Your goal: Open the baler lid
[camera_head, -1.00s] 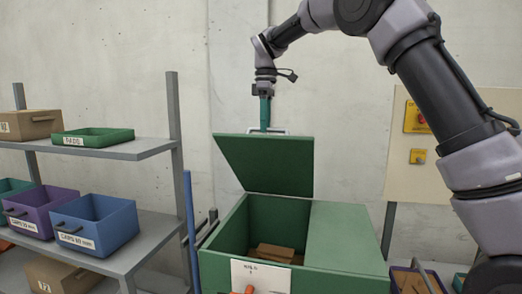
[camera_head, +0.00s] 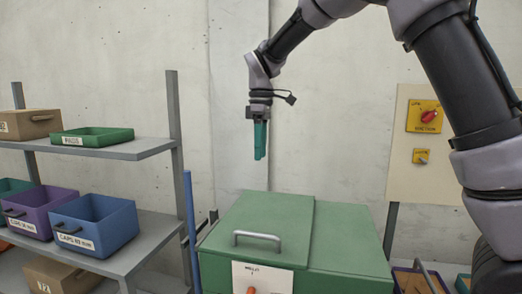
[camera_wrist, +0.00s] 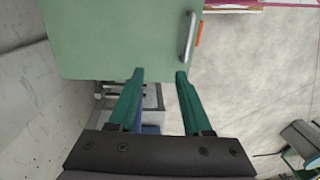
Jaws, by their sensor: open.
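The green baler (camera_head: 345,250) stands at the bottom middle of the head view. Its lid (camera_head: 268,213) lies flat and closed over the left part of the top, so the inside is hidden. A grey bar handle (camera_head: 257,236) sits near the lid's front edge. In the wrist view the lid (camera_wrist: 115,40) shows at the top with the handle (camera_wrist: 189,36) at its right side. My gripper (camera_head: 260,158) points down above the lid's back part, apart from it. Its green fingers (camera_wrist: 158,76) are spread and nothing is between them.
A grey shelf (camera_head: 110,150) with a green tray (camera_head: 92,137), a blue bin (camera_head: 95,225) and cardboard boxes stands on the left. A panel with a red and yellow switch (camera_head: 425,116) is on the right.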

